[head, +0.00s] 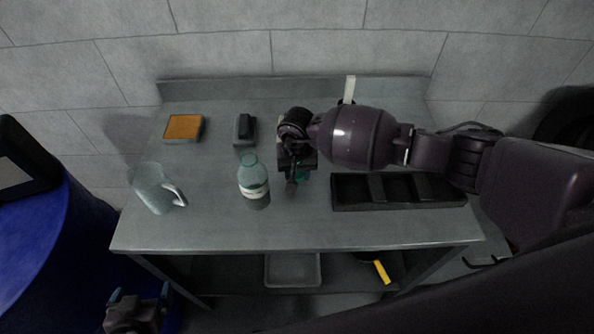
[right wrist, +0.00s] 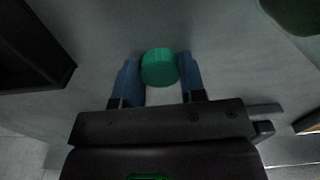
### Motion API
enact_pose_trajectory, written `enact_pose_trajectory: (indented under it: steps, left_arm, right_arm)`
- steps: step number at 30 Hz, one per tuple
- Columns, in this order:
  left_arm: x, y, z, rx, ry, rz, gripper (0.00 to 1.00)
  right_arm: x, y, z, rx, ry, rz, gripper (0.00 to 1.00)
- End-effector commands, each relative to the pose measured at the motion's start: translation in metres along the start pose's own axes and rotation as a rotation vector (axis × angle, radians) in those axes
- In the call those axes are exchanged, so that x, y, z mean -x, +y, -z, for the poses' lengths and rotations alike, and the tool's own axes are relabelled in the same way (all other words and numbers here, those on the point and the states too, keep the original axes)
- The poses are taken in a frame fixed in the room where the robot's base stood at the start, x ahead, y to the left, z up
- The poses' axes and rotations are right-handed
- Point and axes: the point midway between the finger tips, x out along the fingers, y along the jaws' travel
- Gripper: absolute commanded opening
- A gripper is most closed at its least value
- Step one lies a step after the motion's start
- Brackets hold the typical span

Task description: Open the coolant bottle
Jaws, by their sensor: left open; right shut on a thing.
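The coolant bottle (head: 254,184), translucent green with a pale label, stands upright on the grey bench. Its neck shows no green cap that I can make out. My right gripper (head: 299,176) is just right of the bottle, low over the bench. In the right wrist view, its blue fingers (right wrist: 160,80) are shut on a round green cap (right wrist: 158,67), apart from the bottle. A dark green shape at that view's upper right may be the bottle. The cap is mostly hidden in the head view. My left gripper (head: 137,312) is open and empty, low at the bottom left.
A clear jug (head: 151,188) stands left of the bottle. An orange-topped box (head: 183,128) and a dark device (head: 244,129) sit behind. A black divided tray (head: 400,206) lies to the right. The bench front between jug and bottle is clear.

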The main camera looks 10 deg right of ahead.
Motion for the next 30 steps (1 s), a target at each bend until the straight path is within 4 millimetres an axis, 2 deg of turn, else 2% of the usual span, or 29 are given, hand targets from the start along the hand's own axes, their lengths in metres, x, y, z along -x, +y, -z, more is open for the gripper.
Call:
enact_pose_trajectory:
  steps: [1, 6, 17, 22, 30]
  left_arm:
    - [-0.001, 0.000, -0.001, 0.000, -0.001, 0.000, 0.96]
    - [0.000, 0.000, -0.001, 0.000, 0.000, 0.000, 0.96]
    - [0.002, -0.001, 0.004, 0.000, 0.002, 0.000, 0.96]
    - [0.001, 0.000, 0.003, 0.000, 0.004, 0.000, 0.96]
    - [-0.001, 0.000, -0.001, 0.000, 0.001, 0.000, 0.96]
  right_arm:
    - [-0.001, 0.000, 0.000, 0.000, 0.000, 0.000, 0.41]
    - [0.000, 0.000, 0.000, 0.000, 0.000, 0.000, 0.63]
    - [0.004, 0.000, 0.000, 0.000, 0.000, 0.000, 0.63]
    - [0.025, 0.001, 0.001, 0.002, 0.004, 0.000, 0.63]
    - [0.078, 0.001, 0.001, 0.002, 0.004, -0.001, 0.63]
